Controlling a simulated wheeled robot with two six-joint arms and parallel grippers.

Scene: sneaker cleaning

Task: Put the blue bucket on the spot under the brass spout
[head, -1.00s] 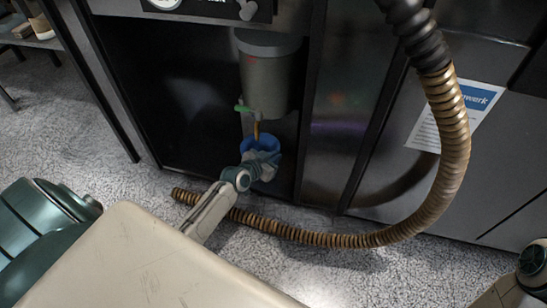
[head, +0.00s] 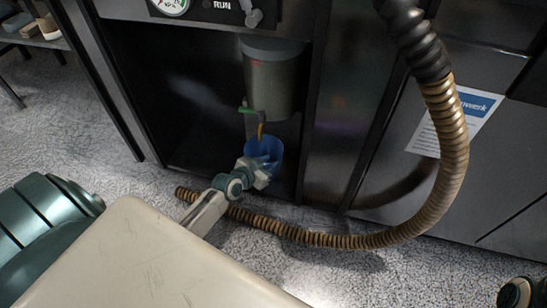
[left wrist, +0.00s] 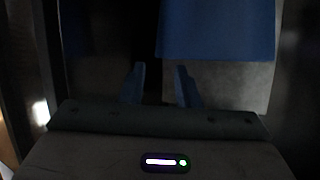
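The blue bucket (head: 265,146) stands in the dark bay, below the brass spout (head: 261,131). Its lower part is partly hidden by my left gripper (head: 264,172). In the left wrist view the bucket (left wrist: 216,30) fills the upper right, beyond the fingertips. My left gripper's two fingers (left wrist: 160,75) are apart with nothing visible between them. The spot under the spout is hidden or too dark to see. My right gripper is not in view; only a bit of my right arm shows at the lower right.
A grey tank (head: 271,82) with a green handle (head: 247,110) hangs above the spout. A ribbed brown hose (head: 450,150) curves down the right and across the floor (head: 130,185) in front of the bay. Dark cabinet posts flank the bay.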

